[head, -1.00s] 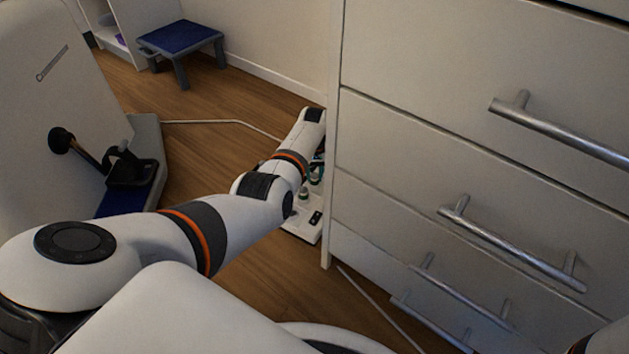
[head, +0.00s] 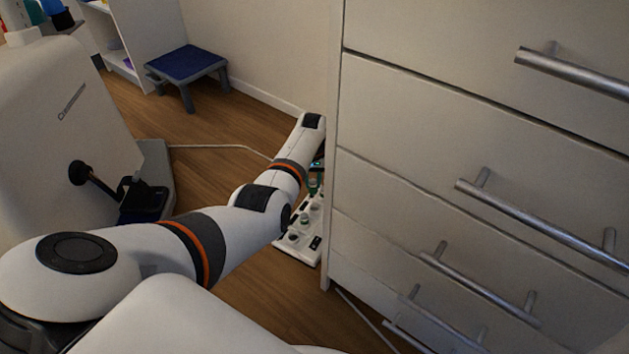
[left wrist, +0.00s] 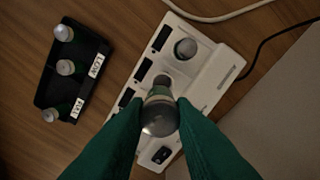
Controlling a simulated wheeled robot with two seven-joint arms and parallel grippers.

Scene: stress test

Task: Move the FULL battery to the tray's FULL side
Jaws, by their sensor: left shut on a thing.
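My left gripper (left wrist: 160,102) is shut on a battery (left wrist: 159,118) with a round silver end, held over the white charger (left wrist: 205,85). I cannot tell whether the battery is clear of its slot, and no charge reading is legible. Another round battery top (left wrist: 186,48) shows in the charger's far slot. A black tray (left wrist: 46,90) with two white labels lies left of the charger, holding several pale-topped batteries. In the head view the charger (head: 284,245) is on the floor, and my left gripper (head: 314,186) is partly hidden beside the cabinet.
A white drawer cabinet (head: 420,130) with metal handles stands close on the right of the charger. A cable (head: 220,148) runs along the floor. A blue-topped step stool (head: 187,62) stands at the back. Wood floor is open left of the arm.

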